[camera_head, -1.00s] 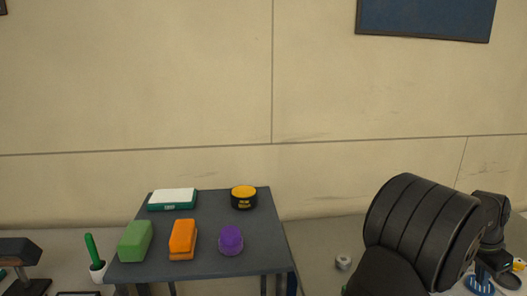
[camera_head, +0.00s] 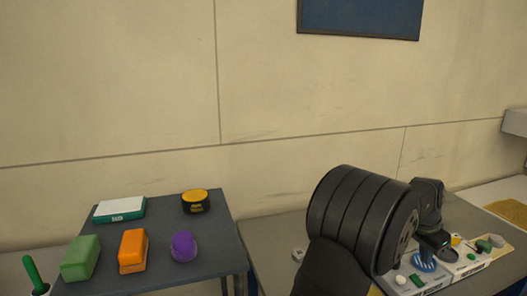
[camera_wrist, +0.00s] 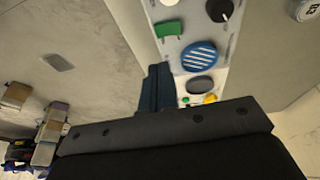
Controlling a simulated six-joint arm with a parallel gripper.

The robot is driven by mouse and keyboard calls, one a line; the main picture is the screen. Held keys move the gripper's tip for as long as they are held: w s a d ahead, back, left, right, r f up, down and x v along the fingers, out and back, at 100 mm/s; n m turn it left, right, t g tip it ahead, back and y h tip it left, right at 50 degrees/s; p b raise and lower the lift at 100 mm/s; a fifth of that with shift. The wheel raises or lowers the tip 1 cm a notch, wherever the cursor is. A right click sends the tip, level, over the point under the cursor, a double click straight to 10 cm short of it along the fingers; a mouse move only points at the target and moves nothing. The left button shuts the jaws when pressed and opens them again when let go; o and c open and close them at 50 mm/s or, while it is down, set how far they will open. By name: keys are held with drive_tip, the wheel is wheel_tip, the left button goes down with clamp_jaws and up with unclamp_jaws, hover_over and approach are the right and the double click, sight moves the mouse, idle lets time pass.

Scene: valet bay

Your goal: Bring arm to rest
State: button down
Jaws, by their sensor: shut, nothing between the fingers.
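My gripper (camera_head: 447,255) hangs at the end of my black arm on the right of the head view. It is above or beside a white control panel (camera_head: 470,266). In the wrist view my gripper's dark fingers (camera_wrist: 156,88) are together and empty. The panel (camera_wrist: 222,75) lies beyond them there, with a blue striped round part (camera_wrist: 199,57), a green switch (camera_wrist: 170,29) and a black knob (camera_wrist: 220,10). Part of the panel is hidden behind my gripper, and I cannot tell the gap to it.
A dark side table (camera_head: 155,215) on the left holds a green block (camera_head: 81,258), an orange block (camera_head: 133,251), a purple round piece (camera_head: 184,246), a yellow-topped black tin (camera_head: 196,202) and a teal-and-white box (camera_head: 119,209). A small nut-like piece (camera_head: 298,255) lies near my arm.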

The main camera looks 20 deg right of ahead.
drive_tip(key=x, duration=0.3)
drive_tip(key=shift+w+f, duration=0.4)
drive_tip(key=shift+d+r, duration=0.1)
drive_tip(key=shift+r, duration=0.25)
drive_tip(key=v, duration=0.8)
drive_tip(key=w+a+f+n+t, duration=0.1)
drive_tip(key=w+f+n+t, duration=0.2)
drive_tip(key=w+f+n, duration=0.4)
drive_tip(key=s+a+r+n, duration=0.1)
drive_tip(key=s+a+r, duration=0.2)
drive_tip(key=r, duration=0.7)
drive_tip(key=shift+s+n, duration=0.3)
drive_tip(key=shift+s, duration=0.15)
